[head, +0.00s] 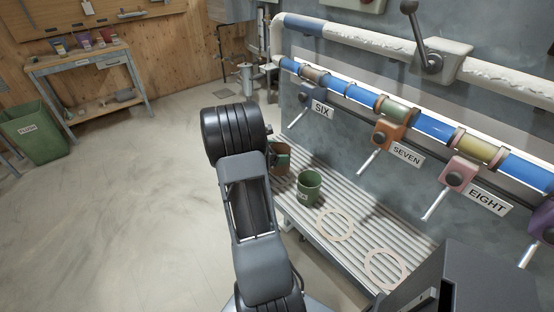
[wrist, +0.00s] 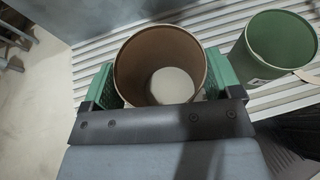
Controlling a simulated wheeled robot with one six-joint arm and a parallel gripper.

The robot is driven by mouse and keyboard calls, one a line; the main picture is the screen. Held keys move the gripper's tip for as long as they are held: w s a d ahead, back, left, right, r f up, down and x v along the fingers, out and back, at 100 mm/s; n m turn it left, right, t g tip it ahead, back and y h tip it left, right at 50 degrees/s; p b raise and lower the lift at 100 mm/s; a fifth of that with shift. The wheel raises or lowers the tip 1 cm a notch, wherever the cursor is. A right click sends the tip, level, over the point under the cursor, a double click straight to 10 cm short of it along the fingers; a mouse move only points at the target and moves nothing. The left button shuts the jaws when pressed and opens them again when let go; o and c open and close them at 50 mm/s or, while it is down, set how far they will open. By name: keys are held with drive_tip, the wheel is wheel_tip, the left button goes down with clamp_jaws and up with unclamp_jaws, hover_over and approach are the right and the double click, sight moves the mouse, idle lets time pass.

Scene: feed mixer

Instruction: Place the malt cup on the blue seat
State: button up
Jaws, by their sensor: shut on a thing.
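A brown cup (wrist: 130,65), open end up, sits between the green finger pads of my gripper (wrist: 161,78) in the wrist view. My gripper is shut on it. Its bottom inside looks pale grey. In the head view the brown cup (head: 283,156) shows partly behind my arm, at the left end of the slatted shelf. I cannot tell whether it touches the slats. No name is readable on it, so I cannot confirm it as the malt cup. I cannot make out a blue seat in either view.
A green cup (head: 309,187) with a small label stands close to the right. Two pale rings, one cream (head: 336,224) and one pinkish (head: 385,269), lie on the slatted shelf (head: 300,222). Spouts marked SIX, SEVEN and EIGHT hang above the shelf.

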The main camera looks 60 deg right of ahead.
drive_tip(key=shift+w+d+f, duration=0.1)
drive_tip(key=shift+d+f, duration=0.05)
drive_tip(key=shift+f, duration=0.45)
drive_tip(key=shift+w+d+f, duration=0.1)
drive_tip(key=shift+d+f, duration=0.05)
drive_tip(key=shift+f, duration=1.15)
drive_tip(key=shift+f, duration=0.2)
drive_tip(key=o, duration=0.8)
drive_tip(key=shift+c, duration=0.2)
